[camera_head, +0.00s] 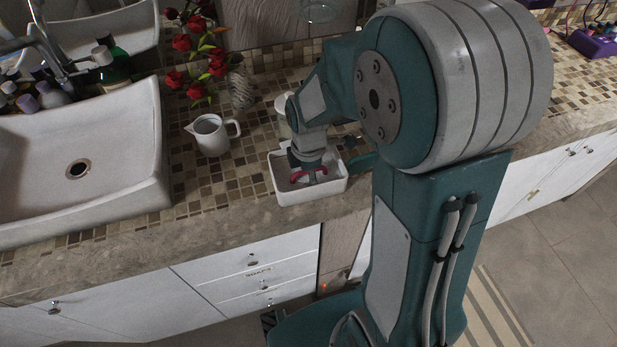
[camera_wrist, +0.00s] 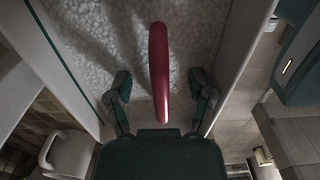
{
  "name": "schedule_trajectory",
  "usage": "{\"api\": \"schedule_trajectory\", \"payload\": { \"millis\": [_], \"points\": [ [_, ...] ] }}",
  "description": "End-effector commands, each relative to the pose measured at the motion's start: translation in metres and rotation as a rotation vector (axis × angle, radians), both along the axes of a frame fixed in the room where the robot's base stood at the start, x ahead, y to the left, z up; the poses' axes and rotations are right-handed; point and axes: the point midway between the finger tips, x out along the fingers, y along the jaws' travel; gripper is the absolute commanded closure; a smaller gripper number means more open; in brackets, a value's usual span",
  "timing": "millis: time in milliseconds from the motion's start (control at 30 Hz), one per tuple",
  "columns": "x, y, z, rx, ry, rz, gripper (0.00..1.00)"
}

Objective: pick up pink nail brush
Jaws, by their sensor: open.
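The pink nail brush (camera_wrist: 159,60) shows in the wrist view as a long, curved, reddish-pink shape, running lengthwise between my two fingers. It lies in a white open tray (camera_head: 318,194) with a pale, bumpy-looking floor; the tray's wall also shows in the wrist view (camera_wrist: 243,45). In the head view, parts of the brush (camera_head: 322,171) show as red beside my fingers. My gripper (camera_head: 307,176) points down into the tray. In the wrist view, its fingers (camera_wrist: 160,90) are apart, one on each side of the brush, with gaps between. Contact depth cannot be told.
A white jug (camera_head: 211,136) stands left of the tray, with red roses (camera_head: 196,58) in a vase behind it. A white sink (camera_head: 80,165) with bottles fills the left. A pale jar stands just behind my gripper. The tray sits near the counter's front edge (camera_head: 220,232).

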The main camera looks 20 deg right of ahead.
Motion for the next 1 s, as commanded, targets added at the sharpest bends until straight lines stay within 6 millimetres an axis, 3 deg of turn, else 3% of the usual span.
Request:
{"api": "schedule_trajectory", "payload": {
  "millis": [300,333,400,467,833,1000],
  "points": [
    [0.0,0.0,-0.008,0.0,-0.001,0.0,0.31],
    [0.0,0.0,-0.008,0.0,-0.001,0.0,0.4],
    [0.0,0.0,-0.008,0.0,-0.001,0.0,0.72],
    [0.0,0.0,-0.008,0.0,-0.001,0.0,0.97],
    [0.0,0.0,-0.007,0.0,-0.001,0.0,1.0],
    [0.001,0.0,0.007,0.0,-0.005,0.0,1.0]
  ]
}}
